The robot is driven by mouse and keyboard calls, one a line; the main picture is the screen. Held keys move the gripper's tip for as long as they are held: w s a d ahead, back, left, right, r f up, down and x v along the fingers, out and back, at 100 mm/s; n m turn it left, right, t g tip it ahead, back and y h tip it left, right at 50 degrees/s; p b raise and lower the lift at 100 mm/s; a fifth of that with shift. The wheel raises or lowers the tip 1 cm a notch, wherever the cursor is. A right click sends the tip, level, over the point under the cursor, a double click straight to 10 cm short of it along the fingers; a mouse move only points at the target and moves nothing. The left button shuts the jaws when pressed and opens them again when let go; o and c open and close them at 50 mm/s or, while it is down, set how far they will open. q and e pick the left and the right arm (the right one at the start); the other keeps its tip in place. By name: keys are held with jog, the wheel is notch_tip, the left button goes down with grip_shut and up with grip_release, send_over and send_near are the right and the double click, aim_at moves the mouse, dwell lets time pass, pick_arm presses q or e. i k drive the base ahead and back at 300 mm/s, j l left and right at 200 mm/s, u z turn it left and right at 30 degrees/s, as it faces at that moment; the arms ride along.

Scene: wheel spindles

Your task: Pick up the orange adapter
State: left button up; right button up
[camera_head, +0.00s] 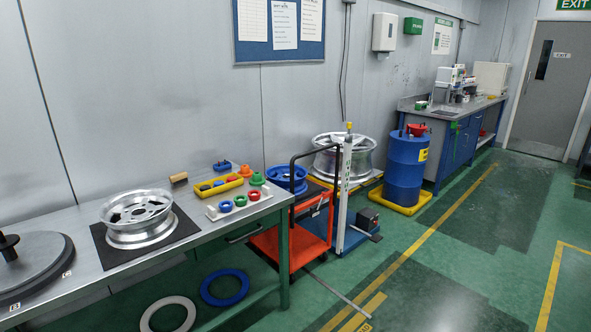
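An orange cone-shaped piece (245,171), likely the orange adapter, sits at the back right of the grey workbench (205,238). It stands behind a green piece (257,179) of similar shape and to the right of a blue piece (222,166). It looks upright and nothing holds it. Neither of my grippers shows in the head view.
Near it are a yellow tray (236,180) of small parts and a white rack (211,214) with coloured rings. A silver wheel (140,218) lies on a dark mat left. An orange cart (300,250) stands off the bench's right end.

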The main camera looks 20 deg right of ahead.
aim_at(245, 172)
jog(key=i+l+z, duration=0.25)
jog(key=i+z, duration=0.6)
jog(key=i, duration=0.9)
jog(key=i+j+z, duration=0.15)
jog(key=i, duration=0.45)
